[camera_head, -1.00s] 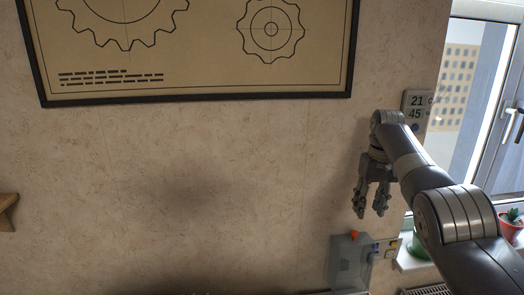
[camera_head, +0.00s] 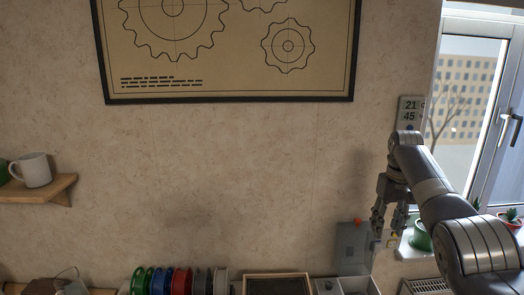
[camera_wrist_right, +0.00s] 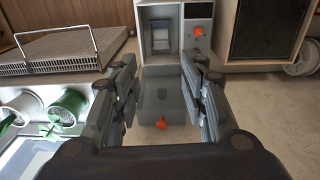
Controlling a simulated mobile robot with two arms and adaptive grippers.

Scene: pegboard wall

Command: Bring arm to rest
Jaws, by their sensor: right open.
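My right arm comes in from the lower right in the head view, with its right gripper (camera_head: 388,228) hanging fingers down in front of the wall. The right gripper is open and empty. In the right wrist view its two fingers (camera_wrist_right: 165,110) stand apart, with a grey box with an orange knob seen between and beyond them. My left gripper is in neither view.
A window (camera_head: 470,110) with potted plants is at the right. A wooden shelf (camera_head: 45,188) holds a white mug (camera_head: 31,170). Coloured spools (camera_head: 180,281) line the bottom edge. The middle wall is bare.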

